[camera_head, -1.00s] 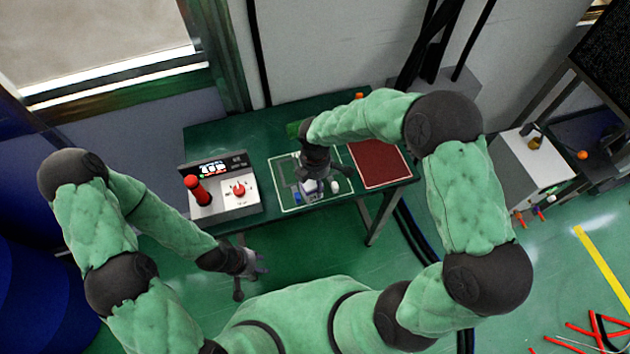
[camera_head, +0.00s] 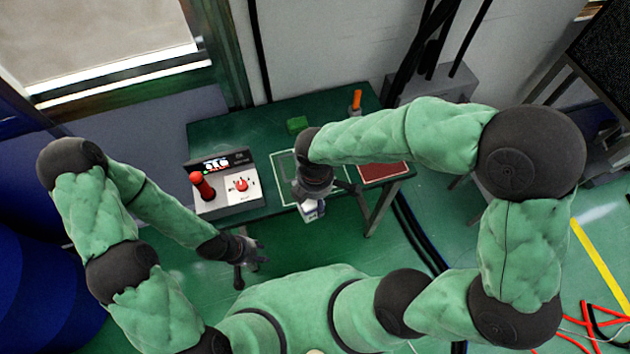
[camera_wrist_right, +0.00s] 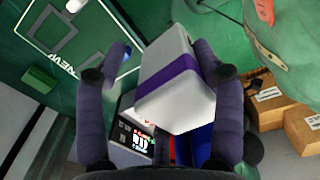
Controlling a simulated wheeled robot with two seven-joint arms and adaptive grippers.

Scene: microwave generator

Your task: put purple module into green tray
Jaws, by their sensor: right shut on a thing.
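The purple module is a white box with a purple stripe, seen close up in the right wrist view (camera_wrist_right: 178,85) and small in the head view (camera_head: 313,209). My right gripper (camera_wrist_right: 163,60) is shut on it and holds it in the air at the table's front edge; the gripper also shows in the head view (camera_head: 318,194). My left gripper (camera_head: 252,258) hangs below and in front of the table, away from the module; its fingers look spread and empty. A green area outlined in white (camera_head: 279,165), partly hidden by my right arm, lies on the table; I cannot tell whether it is the green tray.
A control box (camera_head: 226,190) with a red lever and red knob stands at the table's left. A green block (camera_head: 297,124) and an orange-topped item (camera_head: 356,101) are at the back. A dark red panel (camera_head: 382,172) lies at the right, partly covered by my arm.

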